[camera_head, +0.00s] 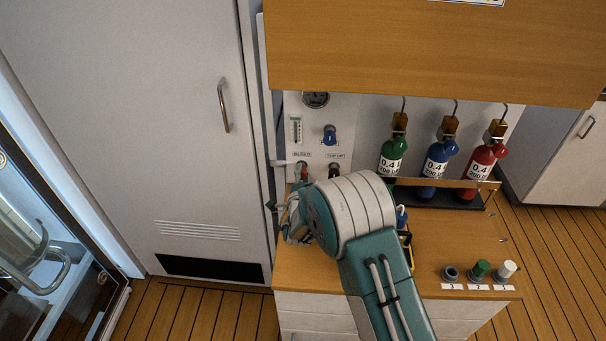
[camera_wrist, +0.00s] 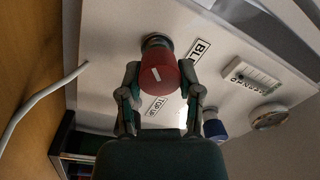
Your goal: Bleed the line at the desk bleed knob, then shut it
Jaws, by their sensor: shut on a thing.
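The red bleed knob (camera_wrist: 158,75) sits on the white panel in the wrist view, beside a label whose visible part reads "BL". A white mark runs across its face. My gripper (camera_wrist: 160,88) has one finger on each side of the knob and is shut on it. In the head view the panel (camera_head: 308,122) stands at the back of the wooden desk, with "BLEED" and "TOP UP" labels. My arm reaches to its lower left and hides most of my gripper there.
A blue knob (camera_head: 330,133) and a round gauge (camera_head: 316,99) are higher on the panel. Green (camera_head: 391,160), blue (camera_head: 436,162) and red (camera_head: 481,165) bottles hang to the right behind a wooden rail. A wooden cabinet (camera_head: 430,50) overhangs the desk.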

